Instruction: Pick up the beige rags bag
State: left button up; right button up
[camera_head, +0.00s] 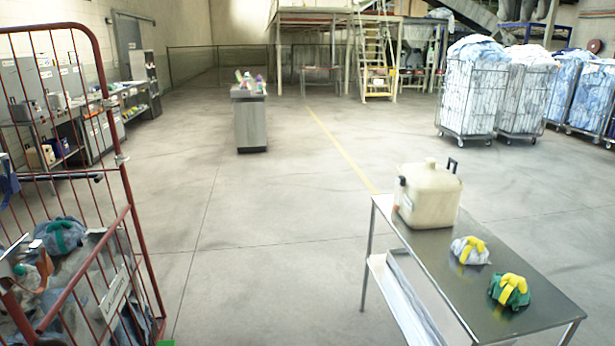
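A large beige lidded container-like bag (430,194) stands upright at the far end of a metal table (447,259), with a dark upright handle-like part at its right. Nearer on the table lies a small pale grey-white bundle with a yellow strap (470,251). Nearest is a small green bundle with a yellow strap (510,291). I cannot tell from its label which one is the rags bag; the large one is the clearly beige one. Neither of my grippers shows in this view, and nothing is seen holding these things.
A red-framed wire cage (138,245) at left holds a blue-grey bundle with a green strap (62,234) and other items. A grey cabinet (250,122) with bottles stands mid-floor. Laundry cages (473,90) stand back right. The floor between cage and table is clear.

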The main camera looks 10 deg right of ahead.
aim_at(428, 195)
jog(key=i+j+z, duration=0.1)
jog(key=i+z, duration=0.3)
jog(key=i, duration=0.15)
jog(key=i+j+z, duration=0.75)
jog(key=i, duration=0.25)
